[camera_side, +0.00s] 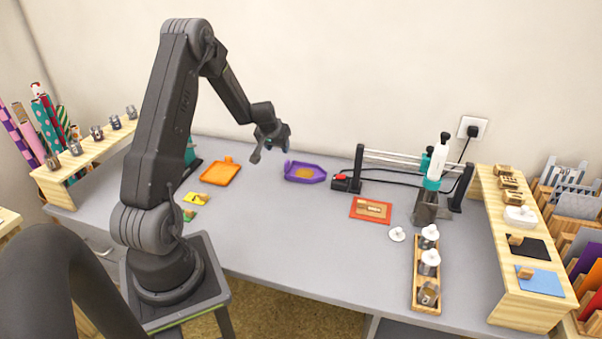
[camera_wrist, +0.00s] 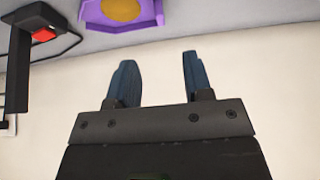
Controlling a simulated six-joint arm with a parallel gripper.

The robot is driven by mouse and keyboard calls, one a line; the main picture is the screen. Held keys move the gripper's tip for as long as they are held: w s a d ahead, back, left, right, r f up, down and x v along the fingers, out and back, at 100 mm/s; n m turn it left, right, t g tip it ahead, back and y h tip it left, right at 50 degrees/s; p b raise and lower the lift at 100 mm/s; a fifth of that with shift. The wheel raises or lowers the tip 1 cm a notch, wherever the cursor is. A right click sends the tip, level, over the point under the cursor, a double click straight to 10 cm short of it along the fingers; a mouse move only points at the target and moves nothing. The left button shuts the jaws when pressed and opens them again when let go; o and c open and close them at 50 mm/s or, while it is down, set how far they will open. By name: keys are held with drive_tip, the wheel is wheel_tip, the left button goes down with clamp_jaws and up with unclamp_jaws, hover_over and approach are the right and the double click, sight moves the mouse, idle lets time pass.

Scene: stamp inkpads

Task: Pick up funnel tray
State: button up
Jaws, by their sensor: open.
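A purple tray (camera_side: 289,171) with angled sides, the likely funnel tray, lies on the grey table near the back wall, with a golden patch inside. The tray also shows at the top of the wrist view (camera_wrist: 94,14), partly cut off by the frame. My gripper (camera_side: 271,146) is in the air above the back of the table, to the left of the purple tray and apart from it. In the wrist view the two blue fingers (camera_wrist: 158,62) are spread with nothing between them.
An orange tray (camera_side: 219,174) lies to the left. A black device with a red button (camera_side: 340,177) stands close to the right of the purple tray, beside a rail frame (camera_side: 410,160). An orange-red pad (camera_side: 371,209) lies further forward. The table's front middle is clear.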

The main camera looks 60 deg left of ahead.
sight(287, 161)
drive_tip(key=x, duration=0.8)
drive_tip(key=shift+a+f, duration=0.1)
drive_tip(key=shift+f, duration=0.15)
drive_tip(key=shift+w+a+f, duration=0.3)
drive_tip(key=shift+w+f, duration=0.15)
drive_tip(key=shift+f, duration=0.1)
drive_tip(key=shift+w+a+f, duration=0.35)
drive_tip(key=shift+w+f, duration=0.1)
drive_tip(key=shift+f, duration=0.1)
drive_tip(key=shift+x, duration=1.15)
drive_tip(key=c, duration=0.8)
drive_tip(key=shift+r, duration=0.15)
